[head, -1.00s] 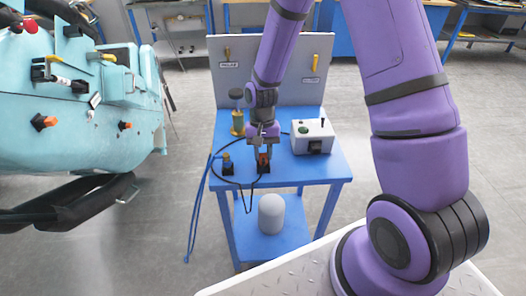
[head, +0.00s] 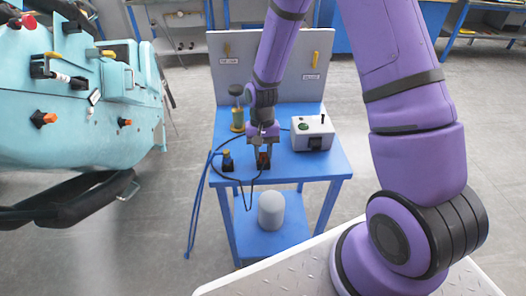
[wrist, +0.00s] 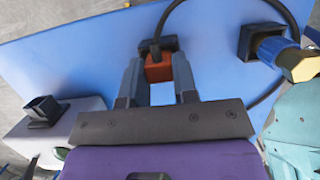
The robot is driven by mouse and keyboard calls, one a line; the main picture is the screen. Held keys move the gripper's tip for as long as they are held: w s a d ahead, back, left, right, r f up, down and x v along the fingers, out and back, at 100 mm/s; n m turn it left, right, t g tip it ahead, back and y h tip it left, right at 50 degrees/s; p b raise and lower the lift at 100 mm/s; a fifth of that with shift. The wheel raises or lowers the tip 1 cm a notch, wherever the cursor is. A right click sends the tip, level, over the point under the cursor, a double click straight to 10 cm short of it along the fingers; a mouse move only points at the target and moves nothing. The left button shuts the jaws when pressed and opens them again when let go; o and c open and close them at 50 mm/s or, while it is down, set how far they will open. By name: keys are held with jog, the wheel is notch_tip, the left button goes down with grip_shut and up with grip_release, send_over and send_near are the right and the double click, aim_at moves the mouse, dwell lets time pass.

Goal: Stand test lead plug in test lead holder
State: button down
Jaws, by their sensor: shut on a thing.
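The orange test lead plug (wrist: 158,68) is between the two fingers of my gripper (wrist: 159,90) in the wrist view. The fingers are closed on its sides. A black piece (wrist: 150,45) and a thin black cable (wrist: 202,5) show at its far end. In the head view my gripper (head: 263,144) is low over the front of the blue table, with the plug (head: 264,156) at its tips. Dark parts show just under the plug. I cannot tell whether they are the test lead holder or whether the plug sits in it.
A blue plug with a yellow end (head: 227,154) stands in a black holder left of my gripper. A white box (head: 312,132) with a black socket is to the right. A yellow-based post (head: 237,112) stands behind. The black cable loops around the table's front left.

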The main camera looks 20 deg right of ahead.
jog(key=shift+r, duration=0.1)
jog(key=shift+r, duration=1.4)
jog(key=shift+f, duration=1.35)
dwell(2.0)
jog(key=shift+r, duration=1.35)
jog(key=shift+f, duration=0.7)
dwell(1.1)
